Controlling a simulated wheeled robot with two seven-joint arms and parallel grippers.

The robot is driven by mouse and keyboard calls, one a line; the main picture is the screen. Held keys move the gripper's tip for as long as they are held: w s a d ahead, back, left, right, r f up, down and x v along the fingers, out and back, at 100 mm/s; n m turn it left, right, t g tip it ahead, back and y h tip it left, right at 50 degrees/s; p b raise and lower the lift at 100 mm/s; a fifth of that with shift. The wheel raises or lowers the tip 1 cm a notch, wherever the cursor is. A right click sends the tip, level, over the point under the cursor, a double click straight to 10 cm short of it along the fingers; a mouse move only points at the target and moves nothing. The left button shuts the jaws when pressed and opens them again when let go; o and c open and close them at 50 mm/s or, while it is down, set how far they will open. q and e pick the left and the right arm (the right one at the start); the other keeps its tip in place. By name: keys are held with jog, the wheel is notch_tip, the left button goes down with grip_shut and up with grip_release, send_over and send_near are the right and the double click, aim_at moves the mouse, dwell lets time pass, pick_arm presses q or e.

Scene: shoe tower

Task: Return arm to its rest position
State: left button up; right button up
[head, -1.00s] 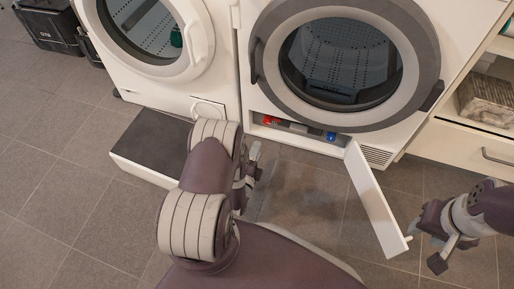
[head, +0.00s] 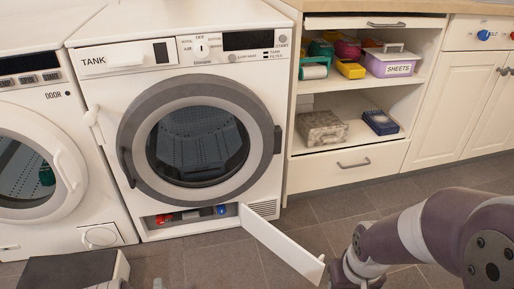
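My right arm (head: 430,235) comes in from the lower right. Its gripper (head: 348,272) is low at the bottom edge, just right of the free end of the open white flap (head: 285,245). The gripper is partly cut off, and whether its fingers are open or shut is unclear. Of my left arm, only small grey bits show at the bottom edge, one likely the tip of the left gripper (head: 158,284). The rest is below the picture. I see nothing held by either gripper.
A white dryer (head: 95,90) has its round door closed. Its lower compartment (head: 190,215) is open, with red and blue parts inside. A washer (head: 25,110) stands left. A dark-topped box (head: 70,270) is on the floor. An open shelf unit (head: 292,130) stands right; floor before it is clear.

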pick_arm(q)
jog(key=w+r+n+g+h+p, duration=0.2)
jog(key=w+r+n+g+p, duration=0.25)
jog(key=w+r, duration=0.75)
jog(key=w+d+r+n+g+p, duration=0.2)
jog(key=d+r+g+p, duration=0.15)
jog(key=r, duration=0.75)
jog(key=s+d+r+n+g+h+p, duration=0.1)
jog(key=s+d+r+n+g+p, duration=0.15)
jog(key=s+r, duration=0.5)
jog(key=s+d+r+n+g+h+p, duration=0.1)
jog(key=s+d+r+n+g+p, duration=0.25)
jog(key=r, duration=0.65)
jog(key=s+d+r+n+g+p, duration=0.1)
jog(key=s+d+r, duration=0.1)
jog(key=s+r, duration=0.5)
jog(key=s+d+r+n+g+p, duration=0.1)
jog(key=s+d+r+n, duration=0.15)
jog(key=s, duration=0.85)
notch_tip(320, 180, up, 37)
jog(key=p, duration=3.7)
jog(key=shift+a+f+m, duration=0.2)
jog(key=shift+a+m, duration=0.1)
jog(key=shift+m, duration=0.1)
pick_arm(e)
notch_tip(320, 180, up, 53)
jog(key=shift+s, duration=0.15)
